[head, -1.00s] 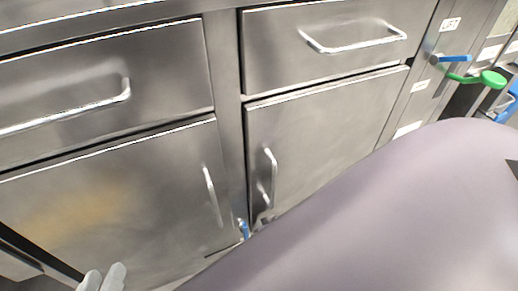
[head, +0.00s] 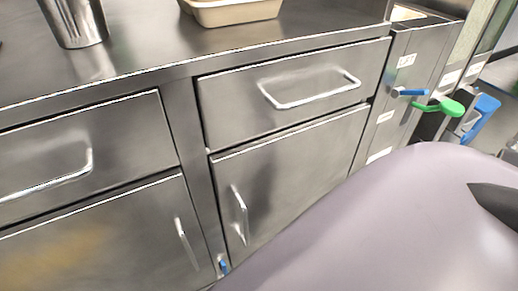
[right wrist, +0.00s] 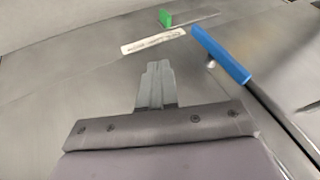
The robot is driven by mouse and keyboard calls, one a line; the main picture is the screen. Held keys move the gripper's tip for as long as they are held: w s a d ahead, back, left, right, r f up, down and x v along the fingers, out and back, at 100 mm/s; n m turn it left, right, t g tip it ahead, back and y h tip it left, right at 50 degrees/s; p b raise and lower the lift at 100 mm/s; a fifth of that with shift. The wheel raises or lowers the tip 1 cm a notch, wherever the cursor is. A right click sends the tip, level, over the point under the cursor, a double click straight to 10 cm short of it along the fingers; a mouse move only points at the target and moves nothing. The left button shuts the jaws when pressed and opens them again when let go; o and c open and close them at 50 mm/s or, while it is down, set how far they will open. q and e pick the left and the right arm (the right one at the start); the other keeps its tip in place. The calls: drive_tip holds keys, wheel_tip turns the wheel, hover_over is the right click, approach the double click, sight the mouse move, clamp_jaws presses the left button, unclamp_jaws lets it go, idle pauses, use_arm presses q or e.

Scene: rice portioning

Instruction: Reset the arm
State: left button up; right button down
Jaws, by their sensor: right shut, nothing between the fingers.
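My right gripper (right wrist: 156,85) shows in the right wrist view as two grey fingers closed together, with nothing between them. It is near a steel surface with a white label strip (right wrist: 153,41), a blue handle (right wrist: 222,55) to its right and a small green piece (right wrist: 165,18) beyond. In the head view neither gripper can be made out. A large smooth pale-purple shape, which looks like part of my own body, covers the lower right of that view.
A steel counter (head: 140,50) carries a metal container (head: 78,22) and a beige tray (head: 235,13). Below are closed drawers (head: 300,92) and cabinet doors (head: 285,165). At the right are blue (head: 410,92) and green (head: 440,106) handles.

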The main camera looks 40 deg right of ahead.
drive_tip(key=shift+s+d+r, duration=0.3)
drive_tip(key=shift+d+r, duration=0.05)
drive_tip(key=shift+r, duration=0.1)
